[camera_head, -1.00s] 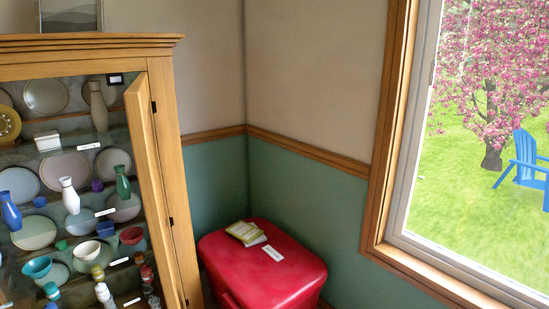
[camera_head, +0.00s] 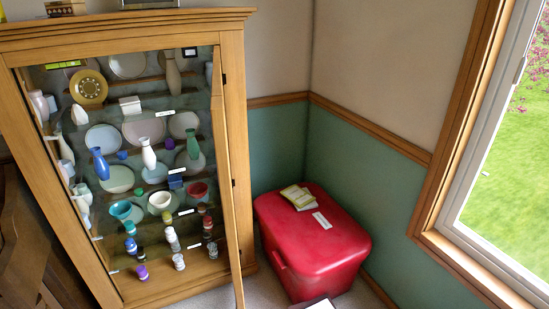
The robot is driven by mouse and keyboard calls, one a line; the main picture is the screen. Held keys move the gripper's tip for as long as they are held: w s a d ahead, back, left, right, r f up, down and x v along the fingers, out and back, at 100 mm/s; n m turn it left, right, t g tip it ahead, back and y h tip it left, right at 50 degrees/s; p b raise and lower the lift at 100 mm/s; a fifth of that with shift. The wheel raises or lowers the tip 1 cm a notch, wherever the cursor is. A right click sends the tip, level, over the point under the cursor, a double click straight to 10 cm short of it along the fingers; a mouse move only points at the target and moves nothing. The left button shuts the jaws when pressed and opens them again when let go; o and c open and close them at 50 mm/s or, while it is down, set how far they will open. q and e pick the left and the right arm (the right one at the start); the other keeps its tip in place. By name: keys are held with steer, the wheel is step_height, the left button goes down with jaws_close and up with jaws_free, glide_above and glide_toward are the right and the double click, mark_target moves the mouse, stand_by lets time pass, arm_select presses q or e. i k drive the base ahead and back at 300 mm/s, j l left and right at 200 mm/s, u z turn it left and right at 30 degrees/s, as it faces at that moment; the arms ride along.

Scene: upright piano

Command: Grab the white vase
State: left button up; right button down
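A white vase (camera_head: 148,153) stands in the wooden display cabinet (camera_head: 165,30), on a middle shelf. It is upright, with a narrow neck. A blue vase (camera_head: 101,163) is to its left and a green vase (camera_head: 192,142) to its right. A taller cream vase (camera_head: 173,73) stands on the shelf above. The cabinet door (camera_head: 228,200) stands open at the right side, seen nearly edge-on. Neither of my grippers shows in the head view.
Several bowls, plates and small jars fill the shelves around the vase. A red chest (camera_head: 325,255) with booklets (camera_head: 298,197) on its lid stands right of the cabinet, in the corner. A window (camera_head: 490,180) is at the right. Little floor shows.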

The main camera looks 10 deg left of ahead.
mark_target(149, 158)
steer(key=i+l+u, duration=0.2)
steer(key=u, duration=0.2)
steer(key=i+l+u, duration=0.3)
steer(key=u, duration=0.15)
steer(key=i+l+u, duration=0.4)
steer(key=u, duration=0.45)
steer(key=j+z, duration=0.45)
steer(key=j, duration=0.8)
steer(key=i+j+u, duration=0.15)
steer(key=i+j, duration=0.15)
steer(key=j, duration=0.15)
steer(key=i+j+u, duration=0.1)
steer(key=i+j, duration=0.25)
steer(key=i+u, duration=0.2)
steer(key=i, duration=0.3)
